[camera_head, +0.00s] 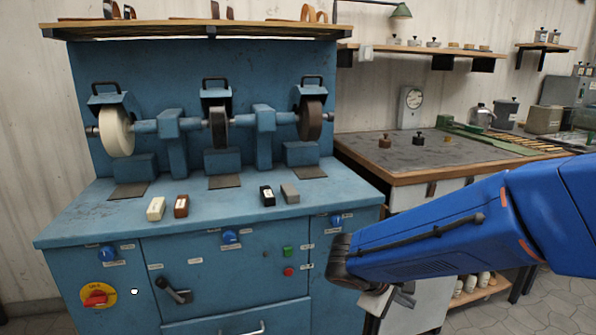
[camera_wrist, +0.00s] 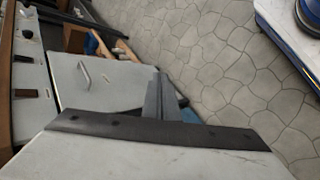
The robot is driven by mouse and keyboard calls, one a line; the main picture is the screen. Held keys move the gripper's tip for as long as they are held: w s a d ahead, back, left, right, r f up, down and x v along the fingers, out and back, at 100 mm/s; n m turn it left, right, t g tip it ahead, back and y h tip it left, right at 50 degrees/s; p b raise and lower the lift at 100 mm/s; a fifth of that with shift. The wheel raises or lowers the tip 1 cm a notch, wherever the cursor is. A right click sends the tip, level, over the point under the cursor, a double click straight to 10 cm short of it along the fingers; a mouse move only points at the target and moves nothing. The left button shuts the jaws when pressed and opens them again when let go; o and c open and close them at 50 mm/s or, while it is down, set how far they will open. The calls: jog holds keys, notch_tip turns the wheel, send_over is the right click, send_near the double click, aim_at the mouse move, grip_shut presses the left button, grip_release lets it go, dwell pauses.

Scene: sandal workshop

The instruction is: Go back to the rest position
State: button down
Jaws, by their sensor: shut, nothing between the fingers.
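My blue arm reaches in from the right of the head view, in front of the wooden-topped bench. My gripper (camera_head: 402,298) is at its lower end, low in front of the bench's white cabinet and partly hidden by the arm. In the wrist view my gripper's fingers (camera_wrist: 160,95) are together, with nothing between them. Below them in that view are the grey floor and a white cabinet door (camera_wrist: 95,82) with a handle. No object is in contact with the fingers as far as I can see.
A blue grinding machine (camera_head: 100,215) with several wheels stands at left, small blocks on its top. The workbench (camera_head: 375,160) at right bears weights and tools. Bottles stand on a low shelf (camera_head: 478,293). Open stone floor (camera_head: 560,305) lies at the right.

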jog(key=s+d+r+m+y, duration=0.1)
jog(key=s+r+m+y, duration=0.2)
jog(key=s, duration=0.5)
jog(key=s+d+r+m+t+y, duration=0.1)
jog(key=s+r+m+y, duration=0.2)
jog(key=s+m+y, duration=0.2)
jog(key=shift+s+d, duration=0.35)
jog(key=shift+s, duration=1.55)
